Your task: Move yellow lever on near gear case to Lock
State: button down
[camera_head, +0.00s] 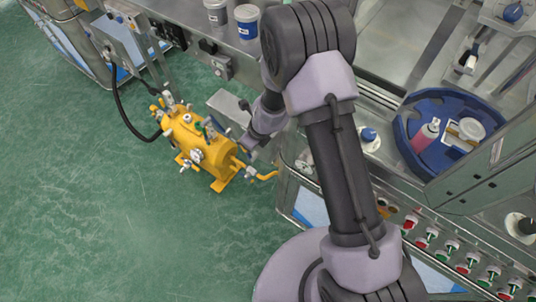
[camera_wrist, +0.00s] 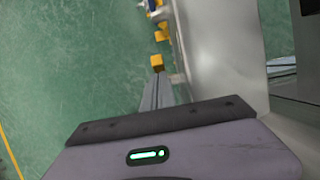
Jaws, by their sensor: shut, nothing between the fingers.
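A yellow gear case (camera_head: 205,152) with several silver and white fittings stands on the green floor at left of centre in the head view. A bent yellow lever-like piece (camera_head: 264,175) sticks out from its right end. My gripper (camera_head: 243,146) is just right of the case, above that piece, partly hidden by my arm. In the wrist view my gripper (camera_wrist: 158,75) is shut and empty. A small yellow block (camera_wrist: 157,62) shows at the fingertips; I cannot tell whether they touch. More yellow parts (camera_wrist: 163,30) show beyond it. No Lock marking is readable.
A metal bench (camera_head: 290,200) stands close to the right of the case. A blue round tray (camera_head: 408,125) holds a pink bottle. A black hose (camera_head: 125,115) runs down to the case. The green floor (camera_head: 90,230) at left is clear.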

jog(key=shift+w+a+p, duration=0.5)
jog(key=shift+w+a, duration=0.1)
jog(key=shift+a, duration=0.2)
jog(key=shift+w+a+r, duration=0.1)
jog(key=shift+w+a, duration=0.05)
jog(key=shift+a, duration=0.15)
jog(key=shift+r, duration=0.35)
jog(key=p+v, duration=0.7)
jog(key=v, duration=0.9)
jog(key=shift+s+d+r, duration=0.15)
jog(key=shift+s+d, duration=0.25)
jog(key=shift+d, duration=0.15)
